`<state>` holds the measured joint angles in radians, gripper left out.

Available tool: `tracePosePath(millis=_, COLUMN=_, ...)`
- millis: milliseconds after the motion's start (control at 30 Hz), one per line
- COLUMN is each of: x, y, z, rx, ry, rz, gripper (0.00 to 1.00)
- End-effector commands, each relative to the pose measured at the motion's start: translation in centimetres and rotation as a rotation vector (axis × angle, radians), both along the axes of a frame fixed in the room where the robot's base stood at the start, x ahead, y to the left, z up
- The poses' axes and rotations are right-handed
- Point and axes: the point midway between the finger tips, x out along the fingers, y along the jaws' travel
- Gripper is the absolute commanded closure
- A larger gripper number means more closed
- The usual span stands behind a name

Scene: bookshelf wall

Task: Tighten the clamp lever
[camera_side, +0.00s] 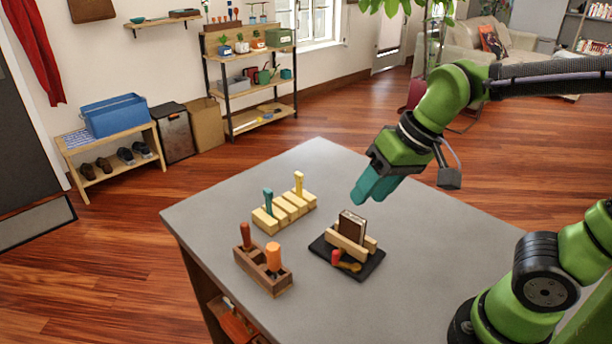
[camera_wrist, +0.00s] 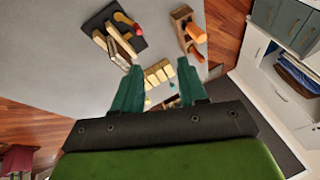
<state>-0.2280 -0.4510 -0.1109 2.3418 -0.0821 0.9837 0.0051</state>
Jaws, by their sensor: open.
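The clamp stands on the grey table in the side view, with a black base plate (camera_side: 371,267) and pale wooden jaws (camera_side: 346,246). A dark brown block (camera_side: 352,226) stands upright between the jaws. A red-tipped lever (camera_side: 336,257) is at the clamp's front, beside a yellowish part. In the wrist view the clamp's base (camera_wrist: 133,44) is at the upper left, with the red lever (camera_wrist: 123,18) near the top. My gripper (camera_side: 372,190) has teal fingers, open and empty, above and behind the clamp, apart from it. It also shows in the wrist view (camera_wrist: 158,65).
A wooden box (camera_side: 263,278) with orange and brown handles stands left of the clamp. A slotted pale rack (camera_side: 284,212) with a teal and a yellow peg stands behind. The table (camera_side: 320,165) is bare at the back. Shelves line the far wall.

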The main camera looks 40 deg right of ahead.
Motion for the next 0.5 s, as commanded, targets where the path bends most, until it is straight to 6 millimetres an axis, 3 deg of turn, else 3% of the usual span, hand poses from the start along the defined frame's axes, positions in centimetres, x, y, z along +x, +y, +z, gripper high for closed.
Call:
tracePosePath(millis=133, x=3.2, y=1.2, z=-1.5, rx=-0.072, ry=0.181, rz=0.046, gripper=0.58)
tracePosePath(millis=300, x=6.0, y=1.3, z=-2.4, rx=-0.179, ry=0.321, rz=0.024, gripper=0.58)
tracePosePath(millis=500, x=7.0, y=0.2, z=-1.4, rx=-0.228, ry=0.382, rz=-0.047, gripper=0.58)
